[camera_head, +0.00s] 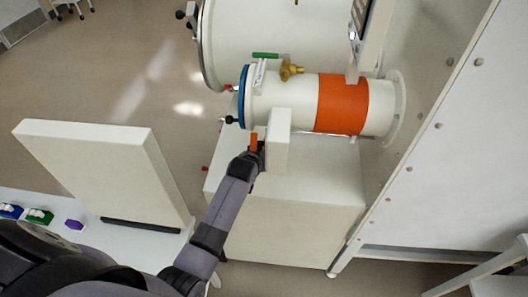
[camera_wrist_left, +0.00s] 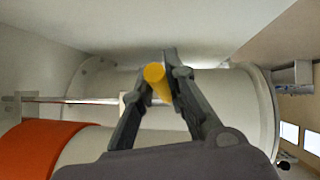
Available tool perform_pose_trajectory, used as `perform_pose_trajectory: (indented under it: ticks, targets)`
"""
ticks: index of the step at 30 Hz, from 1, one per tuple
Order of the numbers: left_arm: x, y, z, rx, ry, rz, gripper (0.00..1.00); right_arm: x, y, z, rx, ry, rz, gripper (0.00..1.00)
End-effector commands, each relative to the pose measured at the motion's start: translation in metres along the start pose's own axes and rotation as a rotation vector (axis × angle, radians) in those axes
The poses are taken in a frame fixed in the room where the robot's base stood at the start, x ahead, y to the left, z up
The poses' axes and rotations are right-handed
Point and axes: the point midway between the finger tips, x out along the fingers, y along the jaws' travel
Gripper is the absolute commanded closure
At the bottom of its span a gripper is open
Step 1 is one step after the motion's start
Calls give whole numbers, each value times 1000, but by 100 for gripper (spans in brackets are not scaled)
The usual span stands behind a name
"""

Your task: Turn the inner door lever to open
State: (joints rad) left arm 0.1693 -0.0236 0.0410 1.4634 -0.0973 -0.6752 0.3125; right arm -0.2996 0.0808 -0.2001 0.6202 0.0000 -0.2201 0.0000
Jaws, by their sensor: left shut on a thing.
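A yellow round-ended lever grip (camera_wrist_left: 154,74) stands between the fingertips of my left gripper (camera_wrist_left: 166,62) in the left wrist view. The fingers are closed on it from both sides. Behind it is the white cylindrical port tube (camera_wrist_left: 90,146) with an orange band (camera_wrist_left: 30,150). In the head view my left arm reaches up to the near side of the tube (camera_head: 285,92). There the left gripper is mostly hidden behind a white box-shaped part (camera_head: 279,140), and the grip cannot be made out. My right gripper is not in view.
The tube joins the white glovebox wall (camera_head: 440,150) at right. A blue-rimmed end (camera_head: 244,97) faces left. A brass valve (camera_head: 290,69) and a green handle (camera_head: 265,55) sit on top. A larger white cylinder (camera_head: 250,30) lies behind. A white panel (camera_head: 105,165) stands left; open floor lies beyond.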

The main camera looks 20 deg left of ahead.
Motion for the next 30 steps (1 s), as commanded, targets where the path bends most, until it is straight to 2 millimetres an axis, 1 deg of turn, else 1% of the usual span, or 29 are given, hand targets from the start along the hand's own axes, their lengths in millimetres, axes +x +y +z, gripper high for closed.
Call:
perform_pose_trajectory:
  ticks: [1, 10, 20, 23, 26, 30]
  targets:
    - [0, 0, -1, 3, 3, 1, 86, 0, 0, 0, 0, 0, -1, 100]
    - [0, 0, -1, 1, 2, 0, 66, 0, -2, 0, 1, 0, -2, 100]
    - [-1, 0, 0, 0, 2, 0, 66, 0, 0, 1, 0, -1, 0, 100]
    - [-7, 0, 0, 0, 1, 0, 66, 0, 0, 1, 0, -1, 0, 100]
    - [-20, 0, 0, 0, 2, 1, 66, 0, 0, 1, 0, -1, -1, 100]
    - [-47, 0, 0, 0, 4, 1, 66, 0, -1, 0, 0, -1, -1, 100]
